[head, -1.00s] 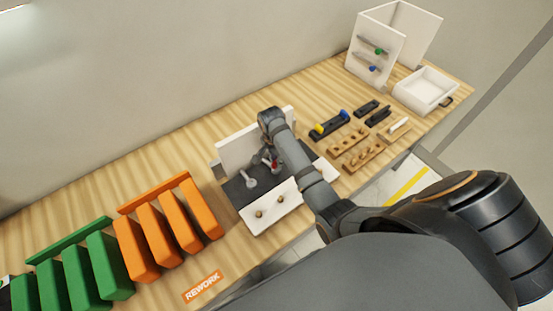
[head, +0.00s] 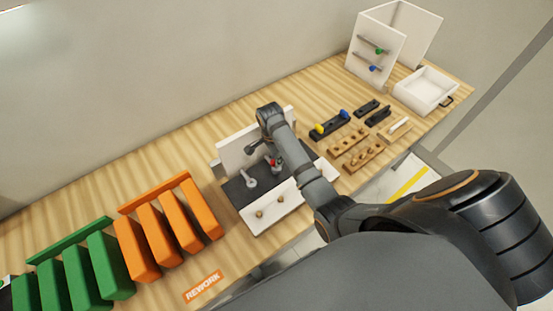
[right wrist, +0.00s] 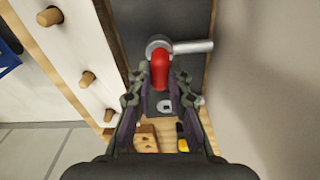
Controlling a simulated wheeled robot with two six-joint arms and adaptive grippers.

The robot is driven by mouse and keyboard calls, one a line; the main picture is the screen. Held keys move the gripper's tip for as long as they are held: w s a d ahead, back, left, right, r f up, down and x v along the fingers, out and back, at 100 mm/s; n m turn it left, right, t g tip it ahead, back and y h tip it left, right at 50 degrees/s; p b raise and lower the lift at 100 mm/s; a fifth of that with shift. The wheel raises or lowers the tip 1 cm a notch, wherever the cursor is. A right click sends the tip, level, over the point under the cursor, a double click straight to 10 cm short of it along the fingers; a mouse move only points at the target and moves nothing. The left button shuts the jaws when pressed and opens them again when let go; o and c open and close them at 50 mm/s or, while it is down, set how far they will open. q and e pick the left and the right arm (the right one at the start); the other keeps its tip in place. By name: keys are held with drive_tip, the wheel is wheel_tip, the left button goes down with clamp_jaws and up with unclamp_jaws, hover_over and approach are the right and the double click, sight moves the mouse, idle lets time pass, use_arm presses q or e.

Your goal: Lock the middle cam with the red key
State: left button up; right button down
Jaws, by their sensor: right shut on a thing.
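My right gripper (right wrist: 159,82) is shut on the red key (right wrist: 160,69). In the right wrist view the key's red handle stands between the fingertips, right against the round grey middle cam (right wrist: 156,45). A grey lever (right wrist: 192,46) reaches right from that cam. Whether the key is fully seated in the cam cannot be told. In the head view the red key (head: 273,162) shows small beside my right gripper (head: 274,165), over the dark strip of the white fixture. Another grey cam (head: 250,182) sits left of it. My left gripper is out of view.
A white board (head: 283,213) with wooden dowels lies along the strip's front, and a white panel (head: 235,153) stands behind. Orange racks (head: 136,247) and green racks (head: 109,263) stand left. Wooden peg holders (head: 364,157) and a white drawer (head: 426,91) are right.

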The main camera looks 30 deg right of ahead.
drive_tip(key=shift+r, duration=2.55)
drive_tip(key=shift+s, duration=0.1)
